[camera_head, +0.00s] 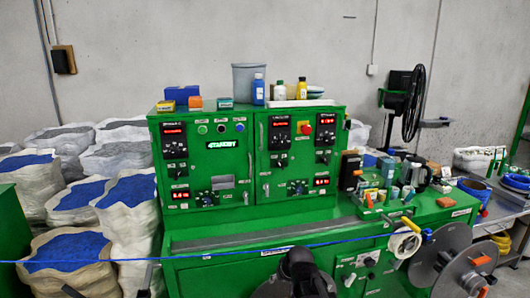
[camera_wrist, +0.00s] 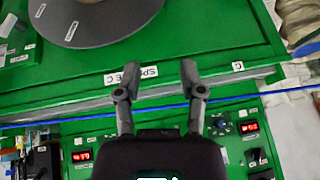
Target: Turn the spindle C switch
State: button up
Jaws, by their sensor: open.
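In the wrist view my gripper (camera_wrist: 158,76) is open and empty. Its two grey fingers straddle a white label (camera_wrist: 131,74) on the green machine edge, which reads in part "SP" and "C". I cannot make out a switch between the fingers. The head view shows the green machine (camera_head: 220,232) with several dark knobs, including a lower front knob (camera_head: 370,262); I cannot tell which one is the spindle C switch. My dark wrist hides part of the lower front there.
A taut blue cable (camera_head: 215,255) crosses the machine front; it also passes behind the fingers in the wrist view (camera_wrist: 240,98). Grey reels (camera_head: 441,254) stand at right. Bottles and tools crowd the worktop. Sacks of blue pellets (camera_head: 80,246) fill the left.

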jog(key=s+d+f+m+g+h, duration=0.2)
jog(key=s+d+g, duration=0.3)
jog(key=s+d, duration=0.7)
jog(key=shift+s+d+f+h, duration=0.25)
jog(key=shift+s+h, duration=0.25)
jog(key=shift+s, duration=0.6)
